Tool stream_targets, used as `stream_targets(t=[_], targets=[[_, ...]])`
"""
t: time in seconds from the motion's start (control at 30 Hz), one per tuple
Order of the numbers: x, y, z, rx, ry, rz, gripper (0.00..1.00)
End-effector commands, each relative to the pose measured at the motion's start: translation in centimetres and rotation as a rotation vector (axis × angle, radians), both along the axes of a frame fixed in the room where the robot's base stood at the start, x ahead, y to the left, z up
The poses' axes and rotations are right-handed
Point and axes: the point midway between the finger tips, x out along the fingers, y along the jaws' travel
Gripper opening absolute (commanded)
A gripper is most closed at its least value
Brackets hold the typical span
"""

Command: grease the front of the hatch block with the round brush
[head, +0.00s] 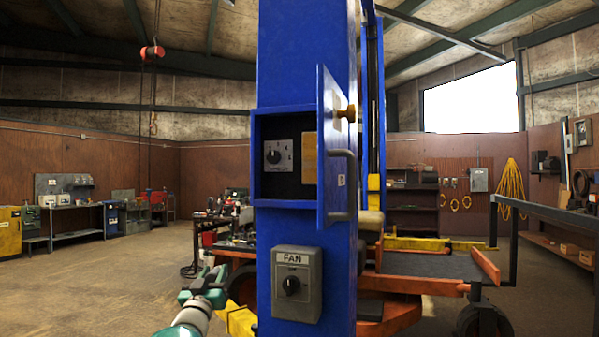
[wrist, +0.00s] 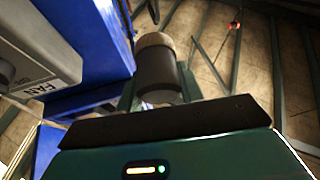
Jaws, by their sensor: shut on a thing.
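A blue post holds an open hatch box (head: 285,192) in the head view. Inside it sit a grey switch plate with a black knob (head: 273,156) and a tan block (head: 310,158), which looks like the hatch block. The blue hatch door (head: 327,130) stands open on the right. My gripper (head: 212,280) is low at the left of the post, below the hatch. In the wrist view my gripper (wrist: 160,92) is shut on a dark cylinder with a tan end, which looks like the round brush (wrist: 157,70). The brush is not clear in the head view.
A grey FAN switch box (head: 296,285) juts from the post below the hatch; it also shows close at the left in the wrist view (wrist: 40,60). The door carries a grey handle (head: 343,185) and a brass knob (head: 348,113). An orange lift (head: 420,284) stands behind. Floor at left is open.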

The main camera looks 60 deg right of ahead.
Motion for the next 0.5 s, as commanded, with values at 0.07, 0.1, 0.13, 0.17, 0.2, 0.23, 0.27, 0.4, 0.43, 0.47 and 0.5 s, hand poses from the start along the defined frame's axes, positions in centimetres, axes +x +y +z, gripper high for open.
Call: stream_targets(t=[0.07,0.1,0.13,0.17,0.2,0.23,0.27,0.4,0.43,0.47,0.5], targets=[[-1.7,-0.9,2.3,-0.003,-0.006,-0.015,0.12],[-2.4,-1.2,3.3,-0.004,-0.006,-0.021,0.12],[-3.0,-1.5,4.1,-0.005,-0.007,-0.026,0.12],[-3.6,-1.7,4.9,-0.005,-0.007,-0.030,0.12],[-4.4,-2.0,5.9,-0.006,-0.007,-0.037,0.12],[-5.0,-2.2,6.6,-0.006,-0.006,-0.042,0.12],[-5.6,-2.4,7.3,-0.006,-0.007,-0.046,0.12],[-8.5,-3.2,10.9,-0.008,-0.007,-0.067,0.12],[-9.1,-3.3,11.6,-0.009,-0.007,-0.071,0.12],[-9.7,-3.4,12.3,-0.008,-0.008,-0.075,0.12],[-10.6,-3.5,13.3,-0.008,-0.008,-0.082,0.12]])
